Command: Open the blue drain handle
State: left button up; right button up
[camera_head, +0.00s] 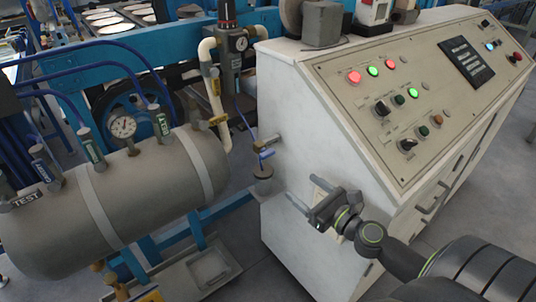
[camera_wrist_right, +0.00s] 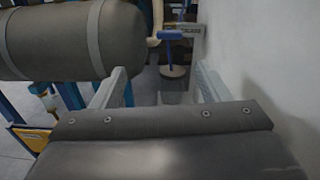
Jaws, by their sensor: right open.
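The blue drain handle (camera_head: 266,154) sits on a small brass valve (camera_head: 268,143) at the left side wall of the cream control cabinet. It also shows in the right wrist view as a blue T-shaped piece (camera_wrist_right: 170,34), ahead of and above the space between my fingers. My right gripper (camera_head: 302,194) is open and empty in front of that side wall, lower and to the right of the handle and apart from it. In the right wrist view its two fingers (camera_wrist_right: 158,84) are spread wide. My left gripper is not in view.
The cream cabinet (camera_head: 285,130) with lit buttons stands close beside my right arm; its wall fills the right of the wrist view. A grey tank (camera_head: 130,195) with a gauge stands left. A round drain cup (camera_head: 262,172) sits below the handle. Blue frame bars run below.

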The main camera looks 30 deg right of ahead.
jog(key=d+m, duration=0.1)
jog(key=h+p, duration=0.1)
jog(key=p, duration=0.3)
send_near(270, 155)
jog(key=w, duration=0.3)
jog(key=w+p, duration=0.1)
jog(key=w, duration=0.5)
jog(key=shift+w+a, duration=0.2)
jog(key=shift+a, duration=0.2)
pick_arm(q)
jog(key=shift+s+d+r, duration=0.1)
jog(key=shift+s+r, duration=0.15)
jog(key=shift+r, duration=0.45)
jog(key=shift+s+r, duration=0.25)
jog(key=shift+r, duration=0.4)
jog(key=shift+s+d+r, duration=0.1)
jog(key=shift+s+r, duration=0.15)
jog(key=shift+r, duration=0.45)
pick_arm(e)
jog(key=shift+w+a, duration=0.1)
jog(key=shift+w, duration=0.6)
jog(key=c, duration=1)
